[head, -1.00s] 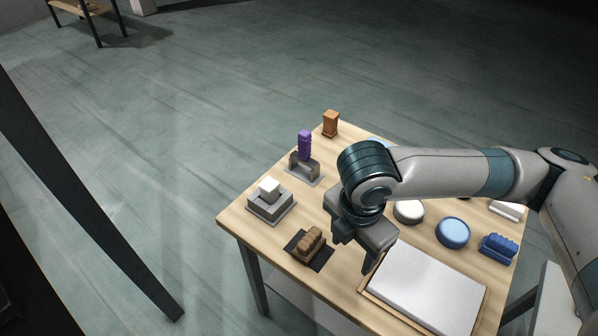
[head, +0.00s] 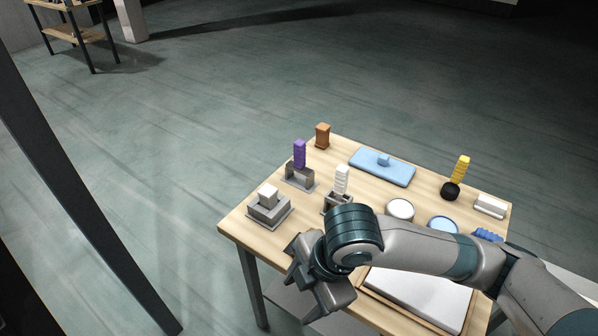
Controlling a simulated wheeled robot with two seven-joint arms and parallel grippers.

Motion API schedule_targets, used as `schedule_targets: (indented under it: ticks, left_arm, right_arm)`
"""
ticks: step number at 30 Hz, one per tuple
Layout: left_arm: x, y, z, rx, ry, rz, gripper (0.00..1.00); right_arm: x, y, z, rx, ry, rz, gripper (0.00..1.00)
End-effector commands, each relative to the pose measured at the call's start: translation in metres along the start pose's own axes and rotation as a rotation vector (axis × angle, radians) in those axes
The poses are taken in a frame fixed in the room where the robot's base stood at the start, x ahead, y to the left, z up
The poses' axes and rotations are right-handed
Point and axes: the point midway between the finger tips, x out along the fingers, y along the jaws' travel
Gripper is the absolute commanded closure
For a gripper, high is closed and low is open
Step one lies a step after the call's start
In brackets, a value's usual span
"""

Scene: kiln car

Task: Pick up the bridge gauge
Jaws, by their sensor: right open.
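The thing that looks most like the bridge gauge is a grey arch-shaped piece (head: 300,175) with a ribbed purple handle (head: 299,154). It stands upright on a flat grey plate towards the table's back left. My right gripper (head: 306,290) is open at the table's front left edge, well in front of the purple-handled piece and apart from it. The arm above hides part of the jaws, and I see nothing held between them. My left gripper is out of view.
On the wooden table (head: 240,222) are a grey block with a white knob (head: 268,205), a white-handled tool (head: 341,181), an orange-brown block (head: 322,135), a blue board (head: 382,167), round pots (head: 400,208) and a yellow-handled tool (head: 460,170). A white slab (head: 420,296) lies at the front.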

Motion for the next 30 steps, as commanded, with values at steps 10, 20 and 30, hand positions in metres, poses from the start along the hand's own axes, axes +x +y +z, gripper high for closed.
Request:
schedule_targets:
  ticks: [10,20,30]
  left_arm:
    - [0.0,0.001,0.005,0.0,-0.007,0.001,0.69]
    - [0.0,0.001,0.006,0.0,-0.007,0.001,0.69]
    - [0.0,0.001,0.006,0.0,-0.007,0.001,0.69]
  right_arm:
    - [0.024,0.001,-0.03,0.344,0.197,0.116,0.43]
    - [0.049,-0.014,-0.003,0.802,0.279,0.213,0.43]
    - [0.083,-0.081,0.07,1.29,0.186,0.284,0.43]
